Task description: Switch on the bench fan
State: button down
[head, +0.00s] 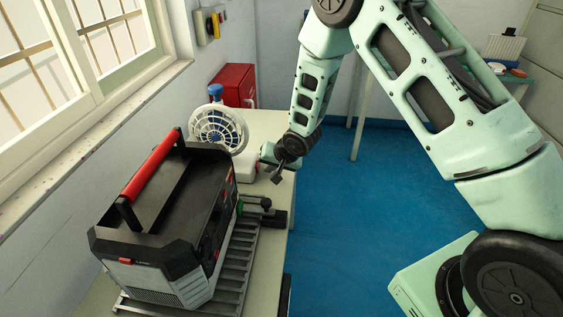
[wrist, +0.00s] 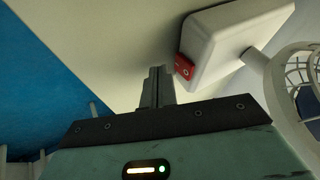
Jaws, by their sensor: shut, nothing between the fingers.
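The bench fan (head: 218,128) stands on the bench, with a white round cage and a white base (head: 246,166). In the wrist view its base (wrist: 228,40) is at the upper right and its cage (wrist: 292,78) at the right edge. A red switch (wrist: 185,67) sits on the near corner of the base. My gripper (head: 276,179) is to the right of the base at the bench edge. In the wrist view my gripper (wrist: 158,72) is shut and empty, its tips just left of the switch. I cannot tell whether they touch it.
A large black and grey case with a red handle (head: 155,160) stands on a slatted metal rack (head: 235,262) in front of the fan. A green-knobbed clamp (head: 262,203) is beside it. A red box (head: 235,84) stands behind the fan. The blue floor (head: 345,220) to the right is clear.

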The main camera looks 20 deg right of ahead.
jog(key=shift+w+a+f, duration=0.15)
jog(key=shift+w+a, duration=0.2)
jog(key=shift+a, duration=0.2)
jog(key=shift+f, duration=0.2)
jog(key=shift+w+a+r, duration=0.1)
jog(key=shift+a, duration=0.1)
jog(key=shift+r, duration=0.1)
jog(key=shift+r+p, duration=0.45)
jog(key=shift+r, duration=0.35)
